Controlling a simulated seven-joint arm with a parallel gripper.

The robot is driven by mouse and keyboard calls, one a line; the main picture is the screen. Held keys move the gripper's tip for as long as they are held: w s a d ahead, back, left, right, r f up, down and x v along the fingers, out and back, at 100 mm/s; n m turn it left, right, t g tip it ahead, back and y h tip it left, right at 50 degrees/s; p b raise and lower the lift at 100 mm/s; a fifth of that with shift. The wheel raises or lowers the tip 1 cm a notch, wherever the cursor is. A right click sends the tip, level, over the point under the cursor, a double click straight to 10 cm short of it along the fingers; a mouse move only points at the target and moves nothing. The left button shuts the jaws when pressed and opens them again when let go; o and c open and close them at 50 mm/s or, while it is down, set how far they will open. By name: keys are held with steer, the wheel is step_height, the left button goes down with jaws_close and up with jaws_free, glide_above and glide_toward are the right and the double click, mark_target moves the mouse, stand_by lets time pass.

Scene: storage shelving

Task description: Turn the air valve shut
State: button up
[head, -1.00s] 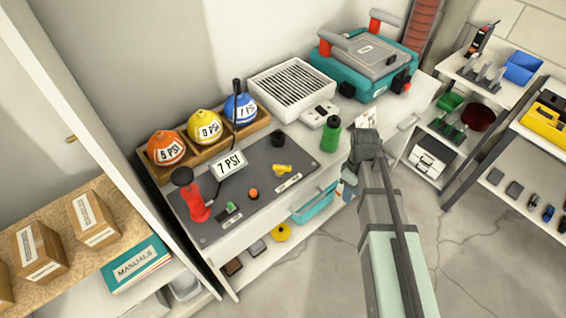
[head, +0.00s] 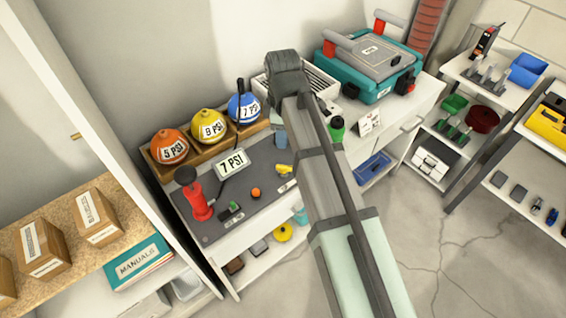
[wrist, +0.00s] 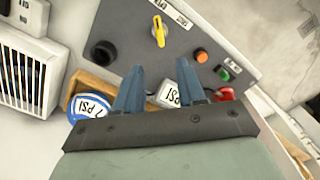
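The air valve (head: 284,170) is a small yellow handle on the dark grey panel (head: 222,205) on the bench. In the wrist view the yellow handle (wrist: 158,31) lies near the top, with small labels beside it that I cannot read surely. My gripper (wrist: 160,72) is open and empty, its two blue-grey fingers apart. It is above the back of the panel, and the handle lies beyond the fingertips, not between them. In the head view my arm hides most of the gripper and the panel's right end.
Orange, yellow and blue PSI balls (head: 208,125) sit in a wooden rack behind the panel. A 7 PSI sign (head: 231,163), red pump (head: 197,200) and orange button (head: 256,193) stand close by. A green bottle (head: 337,128) and teal case (head: 370,68) are to the right.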

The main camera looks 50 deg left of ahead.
mark_target(283, 166)
step_height(283, 166, down, 13)
steer(key=shift+f, duration=0.1)
stand_by(0.6)
jaws_close()
stand_by(0.3)
